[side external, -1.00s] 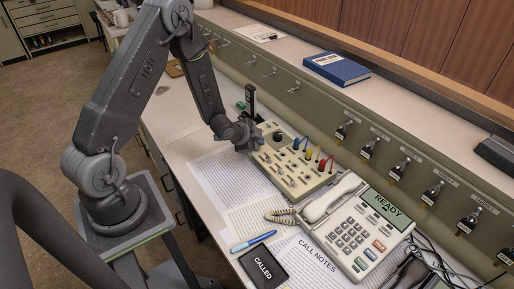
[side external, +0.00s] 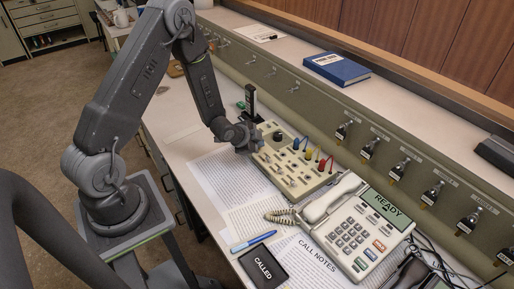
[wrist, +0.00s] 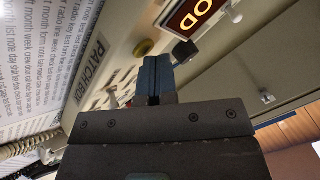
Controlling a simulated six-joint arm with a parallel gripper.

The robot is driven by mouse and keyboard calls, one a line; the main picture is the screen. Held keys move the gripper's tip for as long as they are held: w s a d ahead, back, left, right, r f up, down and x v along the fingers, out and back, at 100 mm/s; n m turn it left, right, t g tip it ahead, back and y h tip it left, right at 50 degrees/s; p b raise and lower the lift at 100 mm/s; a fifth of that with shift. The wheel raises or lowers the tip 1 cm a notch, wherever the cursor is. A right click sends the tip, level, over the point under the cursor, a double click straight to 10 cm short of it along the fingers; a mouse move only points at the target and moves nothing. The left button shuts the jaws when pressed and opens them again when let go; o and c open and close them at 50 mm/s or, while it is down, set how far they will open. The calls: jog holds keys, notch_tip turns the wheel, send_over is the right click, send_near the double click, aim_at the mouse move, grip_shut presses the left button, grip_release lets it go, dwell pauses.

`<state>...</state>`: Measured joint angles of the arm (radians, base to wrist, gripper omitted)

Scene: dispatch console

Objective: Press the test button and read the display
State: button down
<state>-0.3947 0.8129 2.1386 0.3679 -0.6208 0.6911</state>
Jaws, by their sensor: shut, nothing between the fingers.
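My gripper (wrist: 156,80) is shut and empty, its fingertips low over the cream patch box (wrist: 104,84). In the side view, my gripper (side external: 256,146) is at the box's left end and covers part of it. A lit amber display (wrist: 192,14) shows the letters "OD" in the wrist view; the top edge cuts it off. A yellow round button-like part (wrist: 143,47) is just left of the fingertips, and a black knob (wrist: 184,53) just right. I cannot tell which is the test button, or whether the fingers touch anything.
A telephone (side external: 353,232) with a green screen reading "READY" (side external: 389,207) stands right of the patch box. Coloured plugs (side external: 308,153) stand up from the box.

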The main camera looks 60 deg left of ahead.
jog(key=shift+r, duration=0.75)
jog(key=shift+r, duration=2.55)
